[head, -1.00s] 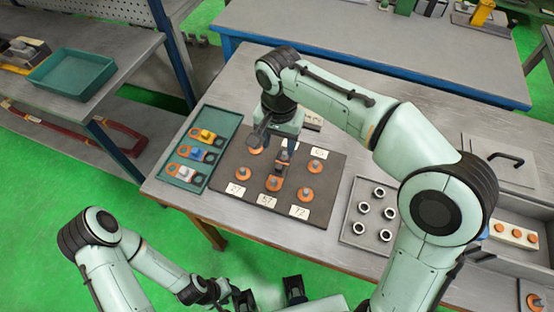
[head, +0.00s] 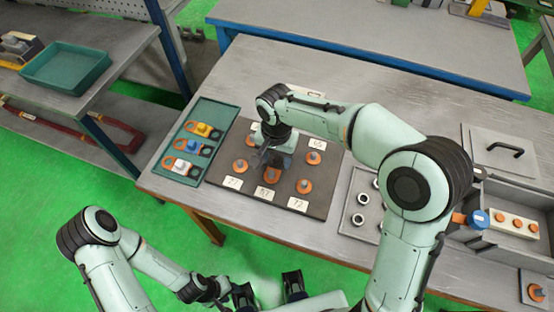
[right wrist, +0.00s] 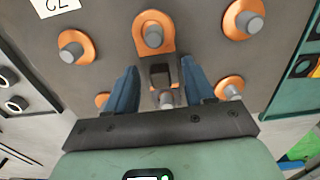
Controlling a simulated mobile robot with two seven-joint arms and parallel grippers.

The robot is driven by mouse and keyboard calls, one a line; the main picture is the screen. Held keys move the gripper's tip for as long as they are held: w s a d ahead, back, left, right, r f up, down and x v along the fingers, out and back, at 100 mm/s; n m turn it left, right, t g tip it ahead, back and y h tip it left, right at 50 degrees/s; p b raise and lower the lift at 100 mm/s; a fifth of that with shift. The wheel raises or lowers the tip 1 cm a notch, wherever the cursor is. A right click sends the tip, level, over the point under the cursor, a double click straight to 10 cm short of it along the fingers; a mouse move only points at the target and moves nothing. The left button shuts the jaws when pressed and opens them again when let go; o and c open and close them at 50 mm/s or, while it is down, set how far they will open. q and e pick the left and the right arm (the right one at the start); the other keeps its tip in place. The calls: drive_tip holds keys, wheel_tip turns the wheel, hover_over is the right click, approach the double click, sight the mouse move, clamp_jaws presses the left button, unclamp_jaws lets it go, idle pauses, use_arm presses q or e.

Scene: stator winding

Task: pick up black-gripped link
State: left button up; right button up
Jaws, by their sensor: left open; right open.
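The black-gripped link (right wrist: 160,74) is a small dark block beside a grey post on the dark terminal board (head: 320,205). In the right wrist view it lies between my right gripper's (right wrist: 160,80) two blue fingers, which are open with a gap on each side. In the head view my right gripper (head: 275,157) is low over the middle of the board, and its arm hides the link there. My left gripper (head: 268,292) is open and empty at the bottom of the head view, away from the table.
Orange terminals with grey posts, such as one (right wrist: 153,32) above the link, surround the right gripper. A green tray (head: 225,112) with yellow, blue and white-gripped links stands left of the board. A tray of metal rings (head: 345,225) and a box (head: 490,245) stand to the right.

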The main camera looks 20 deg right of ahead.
sight(277, 158)
clamp_jaws()
drive_tip(key=shift+r, duration=0.1)
use_arm(q)
drive_tip(key=r+p, duration=0.1)
drive_tip(key=w+r+p, duration=0.1)
drive_tip(key=r, duration=0.1)
drive_tip(key=w+r+p, duration=0.1)
drive_tip(key=shift+w+r+p, duration=0.1)
drive_tip(key=shift+r+p, duration=0.05)
drive_tip(key=shift+p, duration=0.2)
use_arm(e)
wheel_tip(277, 158, up, 20)
